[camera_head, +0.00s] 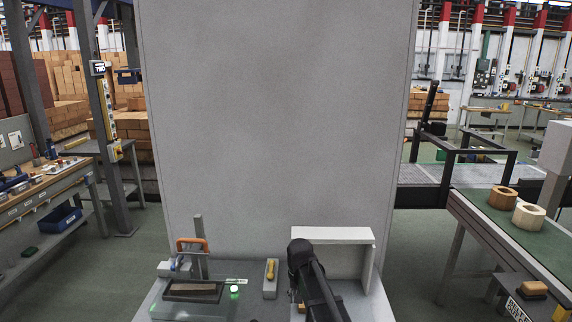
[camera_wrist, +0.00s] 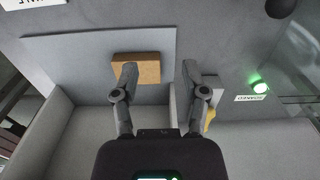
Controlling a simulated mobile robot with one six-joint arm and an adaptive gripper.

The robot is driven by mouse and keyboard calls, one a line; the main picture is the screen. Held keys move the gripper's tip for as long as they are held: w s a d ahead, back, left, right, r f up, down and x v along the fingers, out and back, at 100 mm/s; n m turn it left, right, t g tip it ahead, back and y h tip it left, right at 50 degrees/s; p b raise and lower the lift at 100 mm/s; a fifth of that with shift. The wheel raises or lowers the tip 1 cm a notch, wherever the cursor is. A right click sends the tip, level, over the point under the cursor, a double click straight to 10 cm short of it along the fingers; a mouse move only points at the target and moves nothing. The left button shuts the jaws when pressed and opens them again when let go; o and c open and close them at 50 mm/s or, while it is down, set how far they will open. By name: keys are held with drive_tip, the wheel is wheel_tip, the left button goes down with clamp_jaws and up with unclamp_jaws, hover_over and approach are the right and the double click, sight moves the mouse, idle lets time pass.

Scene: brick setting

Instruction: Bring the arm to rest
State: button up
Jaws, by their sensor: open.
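My gripper (camera_wrist: 158,74) is open in the wrist view, with its two dark fingers spread and nothing held between them. A tan block (camera_wrist: 140,66) lies on a grey surface just beyond the fingertips. The left fingertip overlaps its lower left part in the picture; I cannot tell if they touch. In the head view my dark arm (camera_head: 314,283) reaches down over the bench in front of a pale grey open box (camera_head: 350,262). My fingertips are hidden there.
On the bench stand a dark tray (camera_head: 172,298) holding a brown brick (camera_head: 194,287), an orange-handled tool (camera_head: 192,241), a grey holder (camera_head: 270,288) with a yellow-handled tool, and a green light (camera_head: 234,290). A tall grey panel (camera_head: 275,120) rises behind. A conveyor (camera_head: 490,225) runs at the right.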

drive_tip(key=s+d+f+b, duration=0.2)
drive_tip(key=s+d, duration=0.4)
drive_tip(key=s, duration=0.3)
drive_tip(key=s+d+f+b, duration=0.1)
drive_tip(key=s+d+f, duration=0.1)
drive_tip(key=s+d, duration=0.5)
drive_tip(key=shift+s+b, duration=0.35)
drive_tip(key=shift+s, duration=0.65)
